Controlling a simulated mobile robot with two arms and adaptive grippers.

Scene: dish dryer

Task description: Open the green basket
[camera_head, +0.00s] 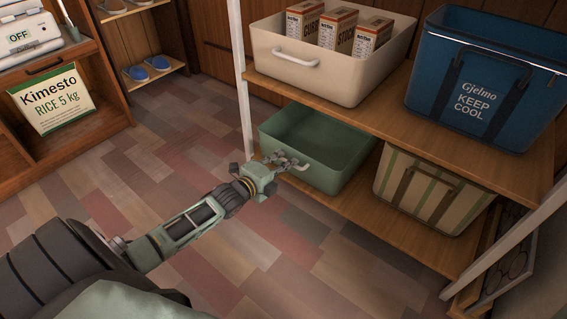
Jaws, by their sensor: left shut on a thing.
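The green basket (335,168) sits on the lower wooden shelf and sticks out past the shelf's front edge. Its inside looks empty from here. My left gripper (289,161) is at the basket's front wall, shut on its handle, which the fingers largely hide. My left arm reaches in from the lower left. My right gripper is not in view.
Above, a cream basket (330,70) with several boxes and a blue cooler bag (480,80) stand on the upper shelf. A striped basket (430,190) is right of the green one. A white post (241,80) rises close left. The tiled floor in front is clear.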

